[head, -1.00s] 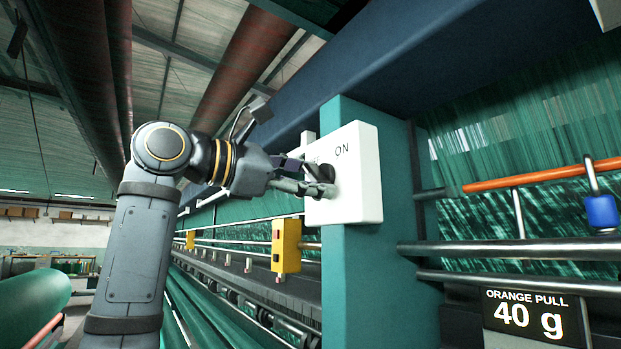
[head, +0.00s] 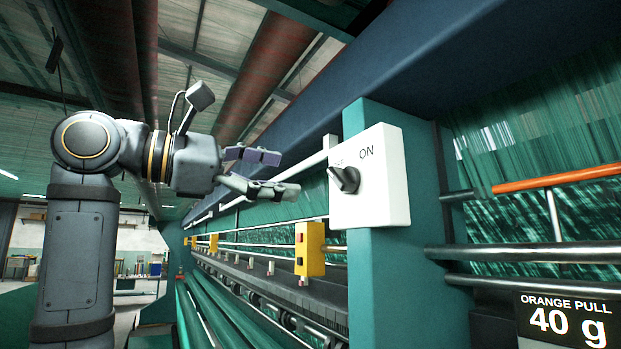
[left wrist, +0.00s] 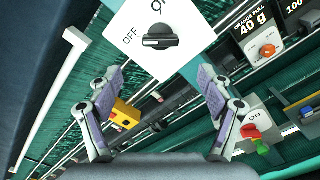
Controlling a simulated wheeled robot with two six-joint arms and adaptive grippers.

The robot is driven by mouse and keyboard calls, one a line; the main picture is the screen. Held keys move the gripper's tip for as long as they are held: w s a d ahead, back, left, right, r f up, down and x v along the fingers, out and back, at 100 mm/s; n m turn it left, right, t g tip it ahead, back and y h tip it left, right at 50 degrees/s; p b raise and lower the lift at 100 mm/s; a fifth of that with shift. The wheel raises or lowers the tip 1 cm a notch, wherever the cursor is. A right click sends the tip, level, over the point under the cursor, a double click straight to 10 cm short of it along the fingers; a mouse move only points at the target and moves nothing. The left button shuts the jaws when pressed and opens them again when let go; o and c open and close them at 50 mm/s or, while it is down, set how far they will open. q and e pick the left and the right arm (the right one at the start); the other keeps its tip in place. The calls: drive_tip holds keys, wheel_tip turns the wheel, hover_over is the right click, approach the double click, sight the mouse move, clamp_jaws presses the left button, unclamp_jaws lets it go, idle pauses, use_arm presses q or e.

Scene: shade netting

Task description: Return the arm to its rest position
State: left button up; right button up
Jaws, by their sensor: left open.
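My left gripper (head: 284,174) is open and empty in the head view, left of the white switch box (head: 391,190) and clear of it. The dark rotary knob (head: 345,180) on the box's face is fully free of the fingers, and its handle tilts toward the upper left, on the OFF side. In the left wrist view the open fingers (left wrist: 157,80) frame the space below the box (left wrist: 187,25), with the knob (left wrist: 160,37) beyond them. My right gripper is not in view.
The box sits on a teal post (head: 378,270). Yellow blocks (head: 310,249) hang along the machine behind the gripper. Metal bars and an ORANGE PULL 40 g sign (head: 566,319) are at right.

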use_arm(q)
drive_tip(key=shift+s+a, duration=0.5)
drive_tip(key=shift+a, duration=0.05)
